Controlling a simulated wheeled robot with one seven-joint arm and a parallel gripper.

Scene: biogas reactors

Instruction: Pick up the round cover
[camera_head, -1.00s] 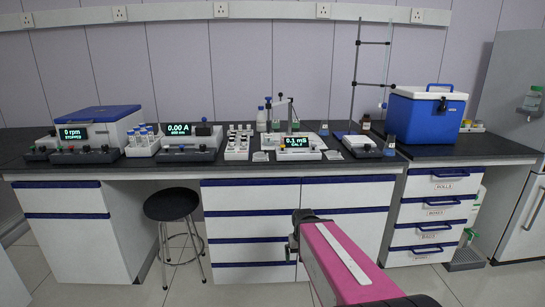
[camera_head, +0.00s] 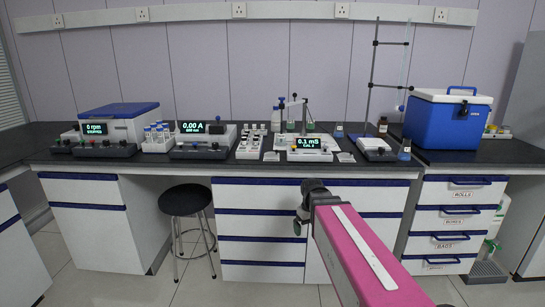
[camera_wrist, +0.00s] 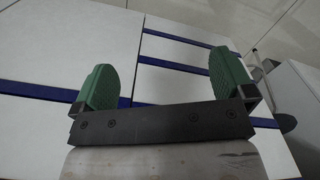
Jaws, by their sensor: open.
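I cannot make out a round cover for certain in either view. My gripper (camera_wrist: 165,85) is open and empty in the wrist view, its two green fingers wide apart in front of white cabinet fronts with blue strips. In the head view my gripper (camera_head: 300,222) hangs at the end of my pink arm, in front of the drawers and below the bench top. Small items on the bench, such as the flat pale pieces beside the conductivity meter (camera_head: 303,143), are too small to identify.
The black bench top (camera_head: 240,168) carries a centrifuge (camera_head: 120,118), a photometer (camera_head: 200,143), vial racks, a clamp stand (camera_head: 372,75) and a blue cool box (camera_head: 446,122). A black stool (camera_head: 186,200) stands in the gap under the bench.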

